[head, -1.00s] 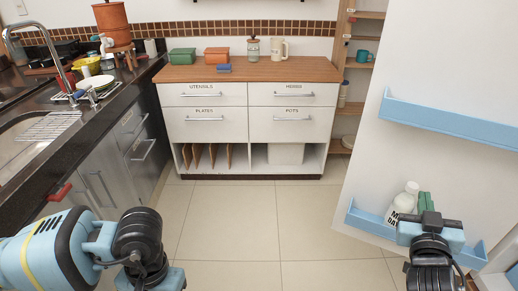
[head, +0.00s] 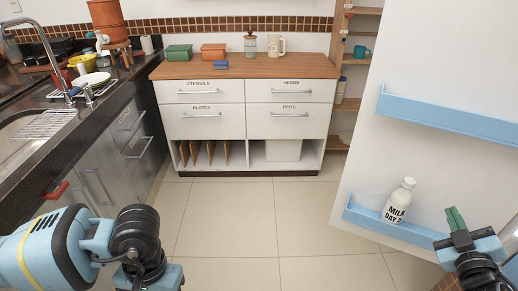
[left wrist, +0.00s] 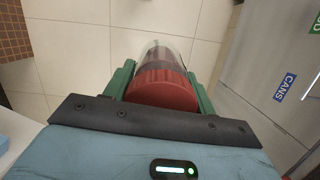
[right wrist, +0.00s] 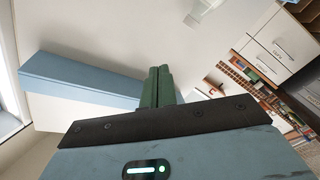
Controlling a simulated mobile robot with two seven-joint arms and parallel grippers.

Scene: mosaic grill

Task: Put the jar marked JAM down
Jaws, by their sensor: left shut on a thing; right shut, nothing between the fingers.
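My left gripper (left wrist: 160,72) is shut on a jar with a red lid (left wrist: 163,90), seen in the left wrist view. The green fingers grip its two sides. Its body (left wrist: 157,50) is clear with dark contents, and tiled floor shows beyond it. No label shows, so I cannot read JAM on it. In the head view my left arm (head: 137,235) enters at the lower left, and its fingers and the jar are out of frame. My right gripper (head: 456,218) is shut and empty at the lower right. Its green fingers (right wrist: 160,86) are together in the right wrist view.
A milk bottle (head: 399,200) stands on the lower blue door shelf (head: 365,217). An upper blue shelf (head: 450,118) is bare. A wooden-topped drawer unit (head: 170,70) holds boxes and containers at the back. A dark sink counter (head: 60,135) runs along the left. The middle floor is open.

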